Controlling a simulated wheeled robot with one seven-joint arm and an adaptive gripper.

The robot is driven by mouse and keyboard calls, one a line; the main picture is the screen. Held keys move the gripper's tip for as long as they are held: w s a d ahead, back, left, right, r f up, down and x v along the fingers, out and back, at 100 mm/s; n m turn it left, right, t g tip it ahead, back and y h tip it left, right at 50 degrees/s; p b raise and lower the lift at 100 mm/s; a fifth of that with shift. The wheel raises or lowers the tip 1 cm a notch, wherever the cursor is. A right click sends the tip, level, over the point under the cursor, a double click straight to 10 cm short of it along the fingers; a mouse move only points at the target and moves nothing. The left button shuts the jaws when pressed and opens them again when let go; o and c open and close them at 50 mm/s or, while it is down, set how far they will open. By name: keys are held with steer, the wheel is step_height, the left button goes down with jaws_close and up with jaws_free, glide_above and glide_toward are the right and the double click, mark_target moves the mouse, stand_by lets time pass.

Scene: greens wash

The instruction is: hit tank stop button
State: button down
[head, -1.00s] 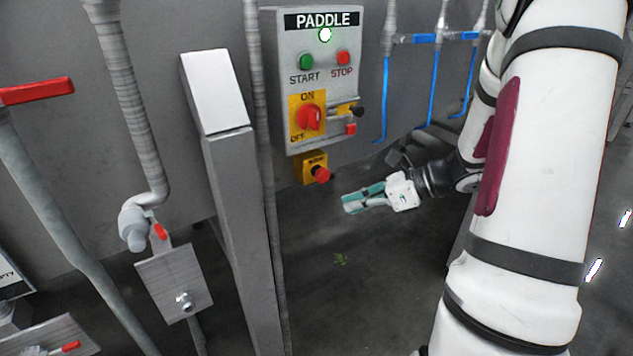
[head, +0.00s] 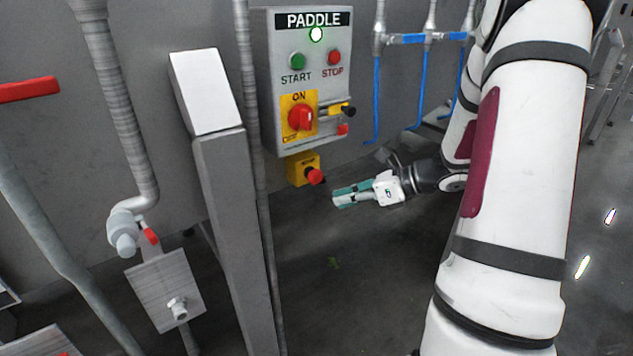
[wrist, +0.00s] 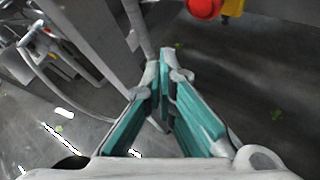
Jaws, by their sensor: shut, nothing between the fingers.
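The control box labelled PADDLE (head: 307,72) hangs on the grey wall in the head view. It has a green START button (head: 297,61), a red STOP button (head: 334,58), a lit lamp and a red ON/OFF switch (head: 301,118). Below it, a yellow box (head: 301,168) carries a red mushroom button (head: 316,176), also at the top of the wrist view (wrist: 203,8). My gripper (head: 337,199) is shut and empty, with teal finger pads. It is below and slightly right of the red mushroom button, apart from it.
A grey post with a slanted top (head: 238,225) stands left of the box, with a conduit (head: 260,190) beside it. Blue pipes (head: 376,100) run on the wall to the right. A valve with a red handle (head: 150,236) is lower left. Dark floor lies below my gripper.

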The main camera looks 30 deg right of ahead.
steer(key=shift+w+a+b, duration=0.1)
steer(key=shift+w+b, duration=0.5)
steer(key=shift+w, duration=1.95)
steer(key=shift+w, duration=0.4)
steer(key=shift+w, duration=0.45)
steer(key=shift+s, duration=0.9)
steer(key=s+p, duration=0.2)
steer(key=s, duration=0.3)
stand_by(0.4)
